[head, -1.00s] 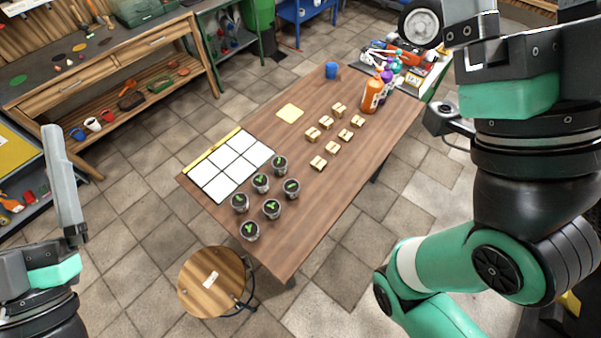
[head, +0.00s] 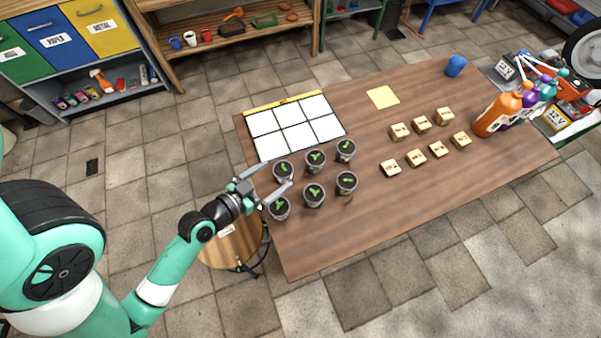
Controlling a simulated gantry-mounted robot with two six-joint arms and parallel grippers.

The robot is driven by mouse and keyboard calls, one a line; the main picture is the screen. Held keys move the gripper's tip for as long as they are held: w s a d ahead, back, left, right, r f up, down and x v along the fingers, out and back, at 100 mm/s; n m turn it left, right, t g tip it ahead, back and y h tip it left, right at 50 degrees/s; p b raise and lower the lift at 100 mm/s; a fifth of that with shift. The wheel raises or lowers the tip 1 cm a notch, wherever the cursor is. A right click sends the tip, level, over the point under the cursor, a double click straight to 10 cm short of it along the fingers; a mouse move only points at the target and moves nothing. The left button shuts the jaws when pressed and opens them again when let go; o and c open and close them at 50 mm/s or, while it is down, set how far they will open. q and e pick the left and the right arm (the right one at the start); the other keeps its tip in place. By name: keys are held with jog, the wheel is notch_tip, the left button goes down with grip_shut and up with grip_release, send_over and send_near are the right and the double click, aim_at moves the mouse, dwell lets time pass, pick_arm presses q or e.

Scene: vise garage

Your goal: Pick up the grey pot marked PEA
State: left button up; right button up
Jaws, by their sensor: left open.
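Several grey pots with green sprouts stand upright in two rows on the left part of the wooden table (head: 370,230). The far row has a left pot (head: 283,171), a middle pot (head: 316,160) and a right pot (head: 346,150). The near row has a left pot (head: 279,208), a middle pot (head: 313,195) and a right pot (head: 346,183). I cannot read any PEA marking. My left gripper (head: 279,174) is open, its fingers pointing at the far-left pot and partly overlapping the left pots. I cannot tell whether it touches them. My right gripper is out of view.
A white gridded board (head: 297,127) lies behind the pots, with a yellow note (head: 383,97) to its right. Several wooden blocks (head: 415,158), a blue cup (head: 456,66) and orange bottles (head: 497,115) stand further right. A round stool (head: 228,250) is below my left wrist. The table's front middle is clear.

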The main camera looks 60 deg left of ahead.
aim_at(290, 164)
pick_arm(q)
jog(key=s+f, duration=0.2)
jog(key=f, duration=0.1)
jog(key=shift+s+n+g+b, duration=0.15)
jog(key=shift+n+g+b, duration=0.25)
jog(key=shift+a+r, duration=0.2)
jog(key=shift+w+a+y, duration=0.1)
jog(key=shift+w+y, duration=0.2)
jog(key=x, duration=0.5)
jog(key=shift+w+a+f+p, duration=0.15)
jog(key=shift+w+p, duration=0.1)
jog(key=shift+p, duration=0.15)
jog(key=shift+w+a+f, duration=0.25)
jog(key=shift+w+f, duration=0.1)
jog(key=shift+w, duration=0.1)
jog(key=x, duration=0.4)
jog(key=shift+w+a+f, duration=0.1)
jog(key=shift+a, duration=0.05)
jog(key=c, duration=1.4)
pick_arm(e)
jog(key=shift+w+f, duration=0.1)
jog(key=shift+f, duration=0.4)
